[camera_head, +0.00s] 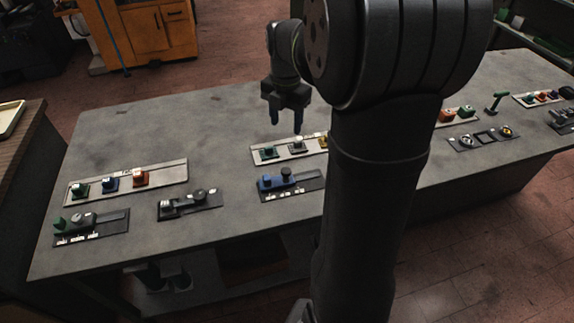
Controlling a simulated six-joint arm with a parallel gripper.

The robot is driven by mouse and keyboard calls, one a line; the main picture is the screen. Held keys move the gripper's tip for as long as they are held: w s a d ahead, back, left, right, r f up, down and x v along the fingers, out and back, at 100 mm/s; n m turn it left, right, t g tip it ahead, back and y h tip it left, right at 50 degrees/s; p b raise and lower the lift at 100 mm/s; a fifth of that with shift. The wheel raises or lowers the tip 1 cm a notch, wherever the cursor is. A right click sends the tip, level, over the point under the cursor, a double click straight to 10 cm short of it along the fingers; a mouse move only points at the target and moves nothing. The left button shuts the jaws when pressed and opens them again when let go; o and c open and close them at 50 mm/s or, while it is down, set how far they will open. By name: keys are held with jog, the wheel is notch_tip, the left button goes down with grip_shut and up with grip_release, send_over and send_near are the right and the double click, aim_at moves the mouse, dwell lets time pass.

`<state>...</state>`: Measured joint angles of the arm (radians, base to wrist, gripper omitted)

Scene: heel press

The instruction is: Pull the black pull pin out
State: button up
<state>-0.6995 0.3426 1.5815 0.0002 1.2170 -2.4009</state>
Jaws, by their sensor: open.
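My gripper (286,119) hangs above the grey table (225,135), pointing down. Its two fingers are apart with nothing visible between them. It is behind a light panel with small coloured controls (289,147). I cannot tell for certain which part is the black pull pin. A dark round knob (286,173) stands on a dark plate with a blue block, nearer than my gripper. Another dark knob (199,195) stands on a dark plate (212,202) further left. My gripper touches neither knob. My arm hides part of the table right of centre.
A light panel with green, blue and orange controls (125,182) lies at the left, with a dark control plate (105,226) in front. The table's back left is clear.

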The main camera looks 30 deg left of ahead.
aim_at(286, 170)
notch_tip(286, 170, down, 18)
jog(key=shift+r, duration=0.1)
dwell(0.5)
